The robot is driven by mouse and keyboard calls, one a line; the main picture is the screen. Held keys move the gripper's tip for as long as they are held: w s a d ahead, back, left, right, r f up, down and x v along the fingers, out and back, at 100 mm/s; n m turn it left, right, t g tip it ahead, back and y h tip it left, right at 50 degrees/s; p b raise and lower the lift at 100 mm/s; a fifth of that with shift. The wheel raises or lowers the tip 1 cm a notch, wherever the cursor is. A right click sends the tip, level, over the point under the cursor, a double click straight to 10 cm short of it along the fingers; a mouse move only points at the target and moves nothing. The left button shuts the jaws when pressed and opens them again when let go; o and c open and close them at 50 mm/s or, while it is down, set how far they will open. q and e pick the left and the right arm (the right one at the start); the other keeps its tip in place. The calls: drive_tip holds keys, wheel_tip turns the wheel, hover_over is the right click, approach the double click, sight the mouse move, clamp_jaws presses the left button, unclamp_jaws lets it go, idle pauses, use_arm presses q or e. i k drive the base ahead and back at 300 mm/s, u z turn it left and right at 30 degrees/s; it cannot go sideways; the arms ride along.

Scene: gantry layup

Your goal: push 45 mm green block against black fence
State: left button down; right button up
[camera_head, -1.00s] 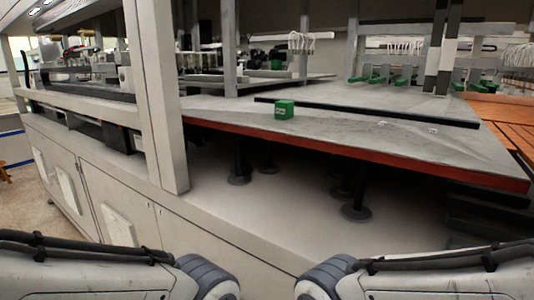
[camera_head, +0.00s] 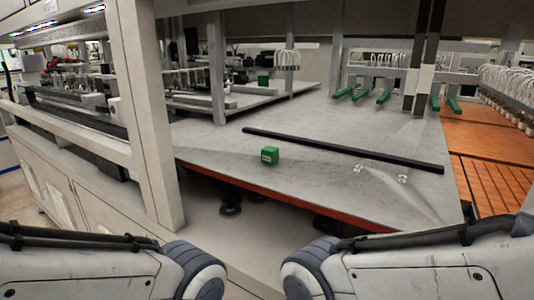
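The green block (camera_head: 270,155) stands on the grey tabletop (camera_head: 220,143), near its front edge and left of the middle. A label shows on its front face. The black fence (camera_head: 340,150) is a long low bar lying across the tabletop behind the block, running from upper left to lower right. A strip of bare tabletop shows between block and fence; they are apart. Only links of my two arms show at the bottom corners. Both grippers are out of view.
A white upright post (camera_head: 147,120) stands left of the table. Orange slatted panels (camera_head: 490,150) lie to the right. Small clear pieces (camera_head: 402,178) lie on the table in front of the fence. Another green block (camera_head: 263,80) and green bars (camera_head: 383,97) are farther back.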

sight(269, 155)
drive_tip(key=z, duration=0.05)
drive_tip(key=k, duration=0.6)
drive_tip(key=u, duration=0.6)
drive_tip(key=i, duration=1.3)
drive_tip(key=z, duration=0.55)
